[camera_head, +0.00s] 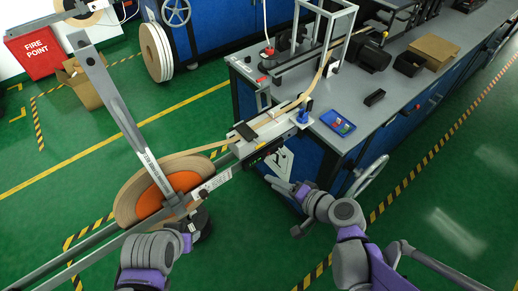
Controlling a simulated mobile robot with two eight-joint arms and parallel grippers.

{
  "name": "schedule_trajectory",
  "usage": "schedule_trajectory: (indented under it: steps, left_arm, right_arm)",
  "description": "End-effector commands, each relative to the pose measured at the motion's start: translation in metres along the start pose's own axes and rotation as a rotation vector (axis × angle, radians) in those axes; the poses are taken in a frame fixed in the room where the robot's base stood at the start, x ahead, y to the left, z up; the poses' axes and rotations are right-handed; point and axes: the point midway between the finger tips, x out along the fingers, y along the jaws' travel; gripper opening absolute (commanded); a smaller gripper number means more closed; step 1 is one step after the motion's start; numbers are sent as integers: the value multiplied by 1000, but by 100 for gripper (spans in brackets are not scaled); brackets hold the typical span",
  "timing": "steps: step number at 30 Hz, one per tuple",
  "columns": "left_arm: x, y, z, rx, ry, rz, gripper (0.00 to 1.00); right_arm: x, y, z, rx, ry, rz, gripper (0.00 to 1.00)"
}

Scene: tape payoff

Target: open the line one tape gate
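The tape payoff carries a large tan tape reel (128,199) with an orange hub (183,181) at the lower left. A tan tape (293,104) runs over a grey guide unit (262,133) onto the bench. I cannot tell which part is the line one tape gate. My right gripper (284,207) is at the lower middle, in front of the blue bench side and below the guide unit, its two fingers spread apart and empty. My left gripper (198,224) is low beside the reel, dark and partly hidden; its fingers are not clear.
A long grey arm (122,115) slants over the reel. The grey bench (408,90) holds a blue tray (338,122), a black box (374,97) and a cardboard box (434,48). A handwheel (371,176) sticks out from the bench side. Green floor is free at right.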

Motion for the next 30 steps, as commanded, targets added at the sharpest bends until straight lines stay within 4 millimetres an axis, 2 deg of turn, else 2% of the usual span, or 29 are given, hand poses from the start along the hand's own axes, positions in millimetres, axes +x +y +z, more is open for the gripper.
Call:
schedule_trajectory:
  steps: [1,3,10,17,30]
  left_arm:
    - [8,0,6,0,-4,0,50]
    - [13,0,9,0,-6,0,50]
    - [22,0,16,0,-10,0,50]
    - [21,0,15,0,-9,0,50]
    - [13,0,10,0,-6,0,50]
  right_arm:
    - [11,3,-7,79,22,-81,40]
    - [19,0,-19,184,52,-189,40]
    - [22,0,-46,412,119,-422,40]
    - [29,-4,-55,456,130,-469,40]
    - [98,-37,-71,454,129,-467,40]
